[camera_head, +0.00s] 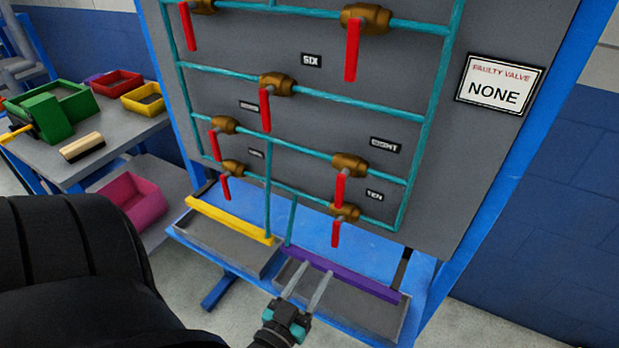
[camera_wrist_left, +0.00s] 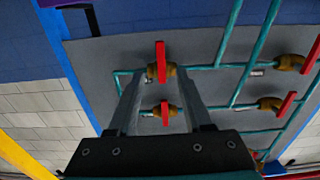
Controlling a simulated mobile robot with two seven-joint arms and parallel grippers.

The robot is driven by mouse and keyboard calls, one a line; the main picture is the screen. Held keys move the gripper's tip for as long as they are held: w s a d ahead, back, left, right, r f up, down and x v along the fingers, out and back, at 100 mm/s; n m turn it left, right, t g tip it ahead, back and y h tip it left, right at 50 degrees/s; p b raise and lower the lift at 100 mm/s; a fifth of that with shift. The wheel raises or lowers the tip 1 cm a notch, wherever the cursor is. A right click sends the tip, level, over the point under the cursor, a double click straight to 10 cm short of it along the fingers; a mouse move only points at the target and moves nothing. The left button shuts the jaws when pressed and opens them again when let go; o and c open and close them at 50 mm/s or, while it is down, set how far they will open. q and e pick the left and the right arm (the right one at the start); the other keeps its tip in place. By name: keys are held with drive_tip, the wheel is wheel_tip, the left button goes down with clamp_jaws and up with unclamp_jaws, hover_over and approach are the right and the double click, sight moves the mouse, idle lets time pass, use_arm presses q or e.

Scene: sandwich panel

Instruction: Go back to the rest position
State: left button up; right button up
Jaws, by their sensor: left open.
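My left gripper (camera_head: 314,270) is in the lower middle of the head view, in front of the panel's lower trays. Its two pale fingers are apart with nothing between them. In the left wrist view the open fingers (camera_wrist_left: 160,76) point toward the grey panel (camera_wrist_left: 100,65), with two red-handled valves visible behind the gap. My right gripper is not in view. A large black arm part of mine covers the lower left of the head view.
The panel (camera_head: 480,150) carries teal pipes, several brass valves with red handles, and a sign (camera_head: 500,84) reading "FAULTY VALVE NONE". Below are a yellow-edged tray (camera_head: 230,219) and a purple-edged tray (camera_head: 345,273). A grey table (camera_head: 120,122) with coloured bins stands at left.

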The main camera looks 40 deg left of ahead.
use_arm(q)
drive_tip(key=shift+s+d, duration=0.2)
drive_tip(key=shift+s, duration=0.45)
drive_tip(key=s+d+f+m+g+h, duration=0.1)
drive_tip(key=s+d+f+g, duration=0.15)
drive_tip(key=f, duration=0.55)
drive_tip(key=s+d+f+m+g+h, duration=0.1)
drive_tip(key=s+d+f+g+h, duration=0.15)
drive_tip(key=f, duration=0.45)
drive_tip(key=s+d+f+m+g+h, duration=0.1)
drive_tip(key=s+d+f+g, duration=0.15)
drive_tip(key=f, duration=0.55)
drive_tip(key=s+f+m+g, duration=0.1)
drive_tip(key=s+f+g, duration=0.3)
drive_tip(key=s, duration=0.5)
drive_tip(key=s+a+f+m+g, duration=0.1)
drive_tip(key=s+f+g, duration=0.4)
drive_tip(key=s+f, duration=0.2)
drive_tip(key=shift+s+a, duration=0.15)
drive_tip(key=shift+s, duration=0.8)
